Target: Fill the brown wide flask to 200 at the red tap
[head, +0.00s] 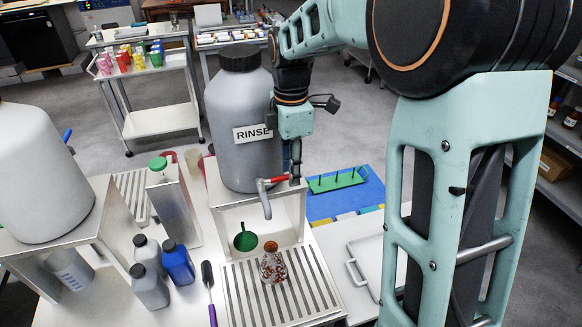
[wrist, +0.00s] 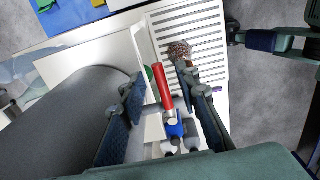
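The brown wide flask (head: 273,265) stands upright on the slatted drain tray in front of the stand, roughly below the tap spout (head: 265,205). It also shows at the top of the wrist view (wrist: 179,49), partly behind a finger. I cannot read its marks or level. The red tap handle (head: 273,180) sits on the tap under the grey RINSE jug (head: 243,125). My gripper (head: 294,172) is at the handle's right end in the head view. In the wrist view my gripper (wrist: 163,92) is open, with the red handle (wrist: 164,87) between its fingers and gaps showing on both sides.
Grey and blue bottles (head: 178,262) stand left of the drain tray (head: 300,305), with a purple-handled brush (head: 210,295) beside it. A green funnel (head: 245,241) is under the stand. A green peg rack (head: 337,180) lies on a blue mat at right.

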